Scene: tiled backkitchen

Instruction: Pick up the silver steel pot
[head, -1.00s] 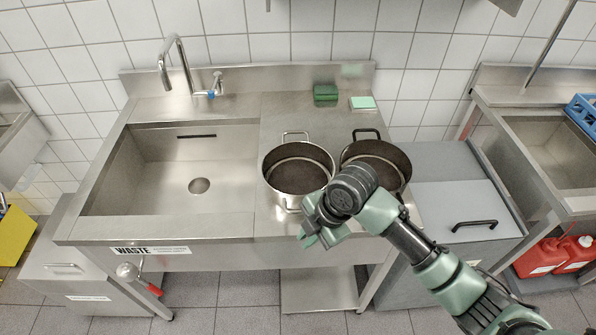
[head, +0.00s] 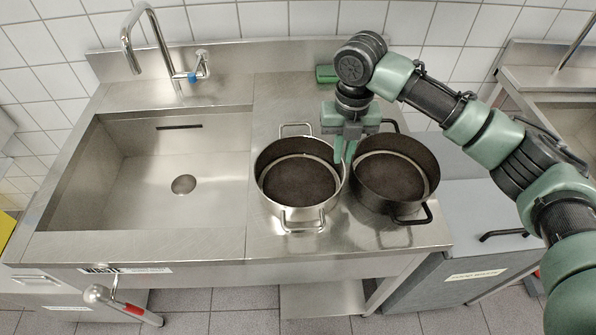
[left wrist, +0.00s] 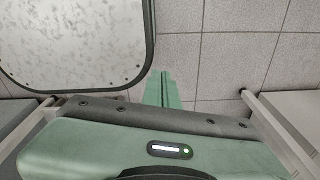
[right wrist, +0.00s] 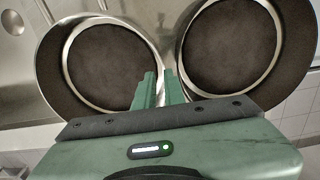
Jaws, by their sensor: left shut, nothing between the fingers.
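The silver steel pot (head: 270,196) stands upright on the steel counter, right of the sink, its loop handles at back and front. It also shows at the left in the right wrist view (right wrist: 62,85). My right gripper (head: 344,160) points down at the pot's right rim, between it and the darker pot. Its fingers are apart, one on the inner side of the rim and one on the outer side (right wrist: 162,80). Whether they touch the rim is unclear. My left gripper (left wrist: 162,75) is shut and empty over the floor, seen only in the left wrist view.
A dark pot with black handles (head: 428,172) stands close on the right, nearly touching the silver pot. The sink (head: 140,200) with its tap (head: 150,30) lies left. A green sponge (head: 326,74) is at the back. The counter's front strip is free.

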